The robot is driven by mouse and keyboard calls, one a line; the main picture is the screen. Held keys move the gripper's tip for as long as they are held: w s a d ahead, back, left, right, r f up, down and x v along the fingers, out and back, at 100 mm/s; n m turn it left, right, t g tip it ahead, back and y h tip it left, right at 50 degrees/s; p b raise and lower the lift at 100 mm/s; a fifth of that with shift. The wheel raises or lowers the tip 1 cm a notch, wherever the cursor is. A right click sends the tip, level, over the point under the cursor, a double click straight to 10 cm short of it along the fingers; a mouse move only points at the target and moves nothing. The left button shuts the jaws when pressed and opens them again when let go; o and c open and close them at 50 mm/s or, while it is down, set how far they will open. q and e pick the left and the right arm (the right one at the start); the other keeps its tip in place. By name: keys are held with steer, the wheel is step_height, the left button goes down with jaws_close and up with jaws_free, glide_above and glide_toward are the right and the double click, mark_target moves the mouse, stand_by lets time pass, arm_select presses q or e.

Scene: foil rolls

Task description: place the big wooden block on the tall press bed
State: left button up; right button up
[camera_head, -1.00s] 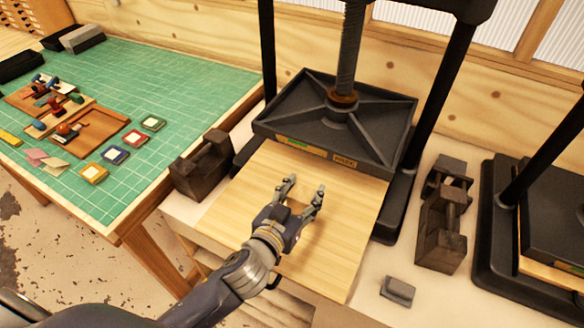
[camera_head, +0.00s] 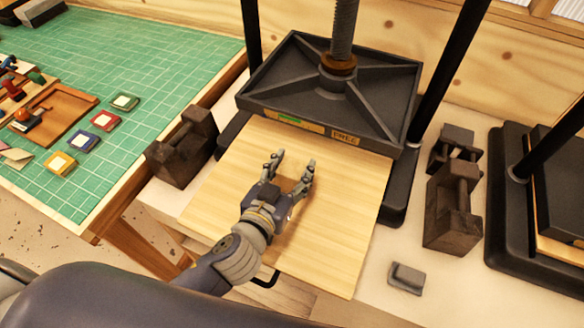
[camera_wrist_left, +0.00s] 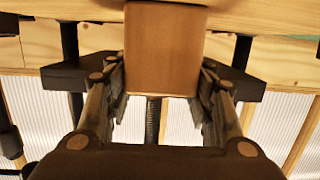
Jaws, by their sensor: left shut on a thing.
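The big wooden block (camera_wrist_left: 165,50) is a plain brown block between the fingers of my left gripper (camera_wrist_left: 165,85) in the left wrist view. In the head view, my left gripper (camera_head: 290,165) is shut on it over the front middle of the tall press bed, a pale wooden board (camera_head: 345,205). Only a little of the block (camera_head: 287,184) shows between the fingers there; the hand hides the rest. I cannot tell whether it touches the board. My right gripper is not in view.
The black press plate (camera_head: 300,95) and its screw (camera_head: 345,30) stand behind the hand. Dark iron weights flank the bed at left (camera_head: 182,150) and right (camera_head: 452,210). A small grey block (camera_head: 406,278) lies at front right. A second press (camera_head: 510,210) stands farther right.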

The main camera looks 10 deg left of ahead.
arm_select(q)
steer(key=shift+s, duration=0.15)
steer(key=shift+s+d, duration=0.15)
steer(key=shift+s, duration=0.2)
steer(key=o, duration=1.2)
steer(key=shift+f, duration=0.1)
steer(key=shift+w, duration=0.2)
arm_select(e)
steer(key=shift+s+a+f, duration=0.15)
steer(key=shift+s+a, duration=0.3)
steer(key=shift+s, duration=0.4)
arm_select(q)
steer(key=shift+s+r, duration=0.1)
steer(key=shift+r, duration=0.3)
steer(key=b+v, duration=0.1)
steer(key=v, duration=0.8)
steer(key=shift+s+f+b, duration=0.1)
steer(key=shift+s+b, duration=0.2)
steer(key=shift+s, duration=0.1)
steer(key=shift+v, duration=1.1)
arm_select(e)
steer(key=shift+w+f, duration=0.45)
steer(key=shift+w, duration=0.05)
